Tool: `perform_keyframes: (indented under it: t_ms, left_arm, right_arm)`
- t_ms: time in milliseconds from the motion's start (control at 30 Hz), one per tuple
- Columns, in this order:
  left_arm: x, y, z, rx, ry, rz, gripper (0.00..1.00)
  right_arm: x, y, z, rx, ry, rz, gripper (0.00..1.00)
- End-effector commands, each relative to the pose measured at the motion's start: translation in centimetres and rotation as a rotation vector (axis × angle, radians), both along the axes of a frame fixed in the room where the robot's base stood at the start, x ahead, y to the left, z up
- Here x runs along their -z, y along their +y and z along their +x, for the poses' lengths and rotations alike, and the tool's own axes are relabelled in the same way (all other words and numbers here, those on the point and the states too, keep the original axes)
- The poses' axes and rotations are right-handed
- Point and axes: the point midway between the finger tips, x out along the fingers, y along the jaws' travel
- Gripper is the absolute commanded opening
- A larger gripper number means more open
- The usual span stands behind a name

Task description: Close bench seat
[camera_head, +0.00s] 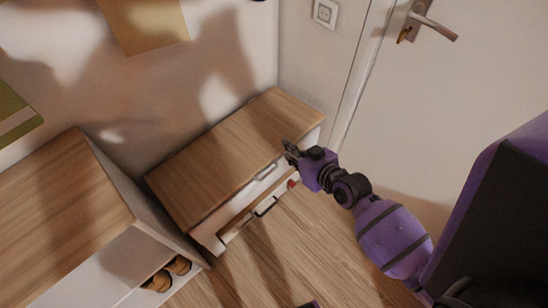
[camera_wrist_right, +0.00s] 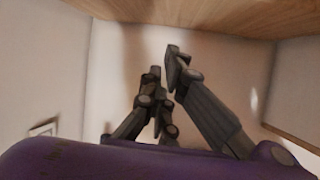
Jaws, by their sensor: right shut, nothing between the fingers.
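The bench (camera_head: 235,155) stands against the wall, with a wooden seat on a white body. The seat looks about flat in the head view; I cannot tell whether it is slightly raised. My right gripper (camera_head: 288,150) is at the right part of the seat's front edge, shut and empty; contact is unclear. The right wrist view shows its dark fingers (camera_wrist_right: 165,65) close together before a pale surface. A wooden panel (camera_wrist_right: 180,18) spans the top of that view. My left gripper is not in view.
A wood-topped cabinet (camera_head: 60,205) with shoes (camera_head: 158,282) stands at the left. A door (camera_head: 420,110) is at the right. Wooden floor (camera_head: 290,250) lies clear in front of the bench.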

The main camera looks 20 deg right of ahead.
Motion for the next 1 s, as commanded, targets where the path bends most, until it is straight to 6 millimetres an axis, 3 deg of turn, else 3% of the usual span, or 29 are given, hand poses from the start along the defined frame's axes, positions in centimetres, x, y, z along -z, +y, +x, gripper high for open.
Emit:
perform_keyframes:
  t_ms: [233, 467, 800, 1000]
  left_arm:
    - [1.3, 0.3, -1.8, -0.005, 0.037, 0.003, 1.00]
    - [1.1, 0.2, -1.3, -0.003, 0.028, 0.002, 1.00]
    - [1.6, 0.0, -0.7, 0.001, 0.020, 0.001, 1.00]
    - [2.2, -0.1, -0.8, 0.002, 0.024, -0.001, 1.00]
  right_arm:
    - [1.7, 2.1, -1.8, -0.165, 0.105, -0.077, 0.00]
    - [3.4, 3.0, 0.6, -0.168, 0.101, -0.083, 0.00]
    - [7.5, 5.1, 6.2, -0.168, 0.102, -0.084, 0.00]
    - [10.2, 4.5, 4.8, -0.167, 0.104, -0.086, 0.00]
